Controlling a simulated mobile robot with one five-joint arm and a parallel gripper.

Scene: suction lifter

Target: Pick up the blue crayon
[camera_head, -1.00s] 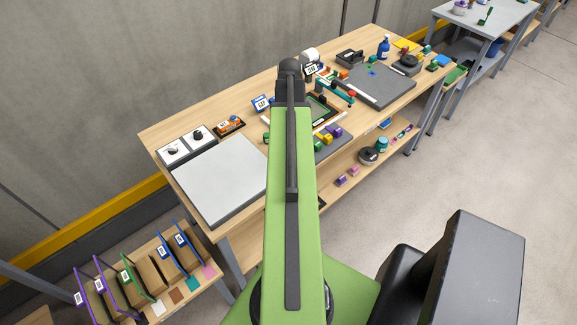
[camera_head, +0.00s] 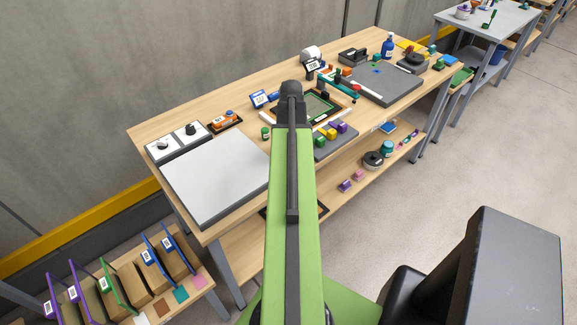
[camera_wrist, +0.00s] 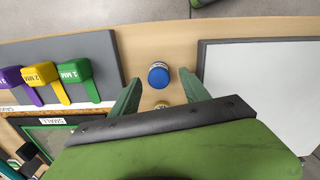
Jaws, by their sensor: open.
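A round blue thing (camera_wrist: 158,76) with a pale band stands on the wooden bench top in the wrist view, seen from above. It may be the blue crayon, but its length does not show. My gripper (camera_wrist: 159,79) has its two green fingers wide apart, with the blue thing between their tips in the picture. I cannot tell the height gap, and no contact shows. In the head view my green arm hides that spot and my gripper.
A small tan disc (camera_wrist: 161,104) lies near my palm. A grey tray with yellow (camera_wrist: 40,75), green and purple pieces is at left, and a white board (camera_wrist: 262,95) at right.

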